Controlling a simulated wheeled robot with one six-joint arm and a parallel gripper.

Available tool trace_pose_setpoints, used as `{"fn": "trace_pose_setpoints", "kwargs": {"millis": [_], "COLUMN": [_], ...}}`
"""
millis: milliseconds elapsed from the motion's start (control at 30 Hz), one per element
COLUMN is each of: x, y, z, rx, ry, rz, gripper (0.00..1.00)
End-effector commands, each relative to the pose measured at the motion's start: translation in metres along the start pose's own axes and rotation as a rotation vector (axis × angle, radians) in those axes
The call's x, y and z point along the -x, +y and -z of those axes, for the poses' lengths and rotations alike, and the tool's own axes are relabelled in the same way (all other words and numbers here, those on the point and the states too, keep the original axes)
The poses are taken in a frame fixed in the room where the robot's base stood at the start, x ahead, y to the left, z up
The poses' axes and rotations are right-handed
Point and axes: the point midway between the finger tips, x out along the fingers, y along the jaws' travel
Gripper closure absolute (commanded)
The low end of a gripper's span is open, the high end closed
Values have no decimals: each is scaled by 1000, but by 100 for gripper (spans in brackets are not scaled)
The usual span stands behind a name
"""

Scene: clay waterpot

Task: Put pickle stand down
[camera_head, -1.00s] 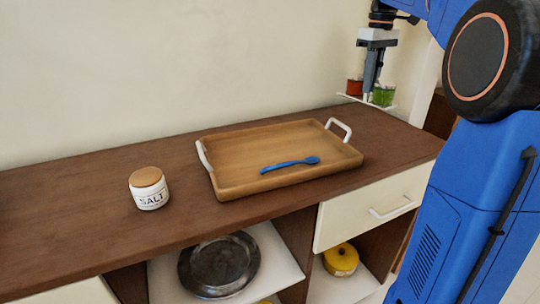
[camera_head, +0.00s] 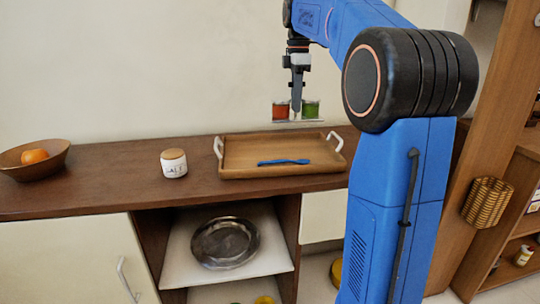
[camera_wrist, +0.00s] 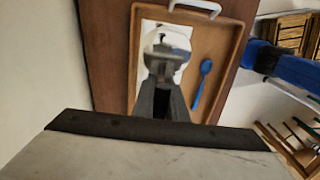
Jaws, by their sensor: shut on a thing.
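The pickle stand (camera_head: 309,122) is a thin pale base with a red jar (camera_head: 281,111) and a green jar (camera_head: 310,110) on it. My gripper (camera_head: 297,107) points down and is shut on the stand between the jars, holding it in the air, roughly level. In the head view it hangs above the back right part of the wooden tray (camera_head: 232,173).
A blue spoon (camera_head: 284,162) lies in the tray, which has white handles. A salt jar (camera_head: 174,164) stands left of it, and a bowl (camera_head: 48,166) with an orange (camera_head: 35,156) is farther left. Counter between them is clear. The wall is close behind.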

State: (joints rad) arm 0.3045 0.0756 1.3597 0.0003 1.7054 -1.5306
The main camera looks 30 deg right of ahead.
Motion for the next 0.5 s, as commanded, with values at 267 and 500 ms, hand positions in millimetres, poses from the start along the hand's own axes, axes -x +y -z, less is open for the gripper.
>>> {"fn": "trace_pose_setpoints", "kwargs": {"millis": [267,500], "x": [-40,-57], "y": [0,0], "z": [0,0], "rx": [6,5], "ry": [0,0], "rz": [1,1], "gripper": [100,100]}}
